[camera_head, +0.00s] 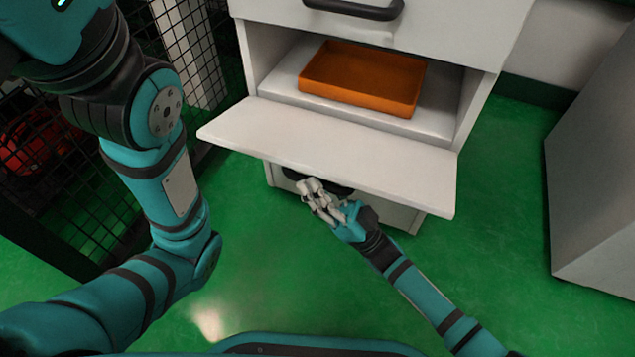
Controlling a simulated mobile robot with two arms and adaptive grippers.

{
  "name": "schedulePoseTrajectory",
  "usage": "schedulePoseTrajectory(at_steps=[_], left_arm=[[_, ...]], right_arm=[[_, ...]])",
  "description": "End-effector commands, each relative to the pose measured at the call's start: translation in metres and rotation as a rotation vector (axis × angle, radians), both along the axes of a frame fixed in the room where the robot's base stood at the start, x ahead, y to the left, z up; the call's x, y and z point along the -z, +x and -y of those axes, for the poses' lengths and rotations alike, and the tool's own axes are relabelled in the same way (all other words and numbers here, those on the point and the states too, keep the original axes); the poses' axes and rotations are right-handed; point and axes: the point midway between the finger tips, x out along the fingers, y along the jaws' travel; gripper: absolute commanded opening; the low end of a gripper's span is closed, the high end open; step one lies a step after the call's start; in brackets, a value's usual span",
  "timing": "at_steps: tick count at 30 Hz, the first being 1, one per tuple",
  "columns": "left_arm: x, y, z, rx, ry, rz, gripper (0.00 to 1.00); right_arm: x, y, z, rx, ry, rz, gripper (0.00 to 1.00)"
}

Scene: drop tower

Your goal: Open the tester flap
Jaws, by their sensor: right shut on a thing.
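The tester flap (340,155) is a white panel on the front of the white tester cabinet (249,62). It is folded down and lies roughly level, sticking out toward me. Behind it the compartment is open, and an orange tray (362,78) sits inside. A dark handle (291,174) shows partly under the flap's front edge. My right gripper (310,190) is at this handle, below the flap, and is shut on it; the fingers' exact hold is partly hidden. My left arm is at the left, and its gripper is out of view.
A dark handle (358,9) sits on the panel above the compartment. A black mesh fence (85,200) stands at the left, beyond my left arm. A grey cabinet (597,170) stands at the right. Green floor (490,250) is clear between them.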

Motion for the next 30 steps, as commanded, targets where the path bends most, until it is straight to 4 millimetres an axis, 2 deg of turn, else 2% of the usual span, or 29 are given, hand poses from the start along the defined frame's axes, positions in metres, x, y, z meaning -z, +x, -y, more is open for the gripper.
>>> schedulePoseTrajectory(at_steps=[14, 15, 20, 30], left_arm=[[0.0026, -0.0001, 0.0002, 0.0, 0.001, 0.001, 0.4], [0.0026, -0.0001, 0.0002, 0.0, 0.001, 0.001, 0.4], [0.0028, -0.0002, 0.0002, 0.0, 0.001, 0.001, 0.4], [0.0031, 0.0019, -0.0002, -0.001, 0.0, -0.005, 0.4]], right_arm=[[0.0001, 0.0046, 0.0025, 0.011, -0.004, 0.013, 0.0], [0.0, 0.0046, 0.0026, 0.011, -0.003, 0.014, 0.18], [0.0, 0.0034, 0.0019, 0.007, -0.003, 0.014, 0.39], [0.0021, 0.0009, 0.0021, 0.003, -0.003, 0.014, 0.4]])
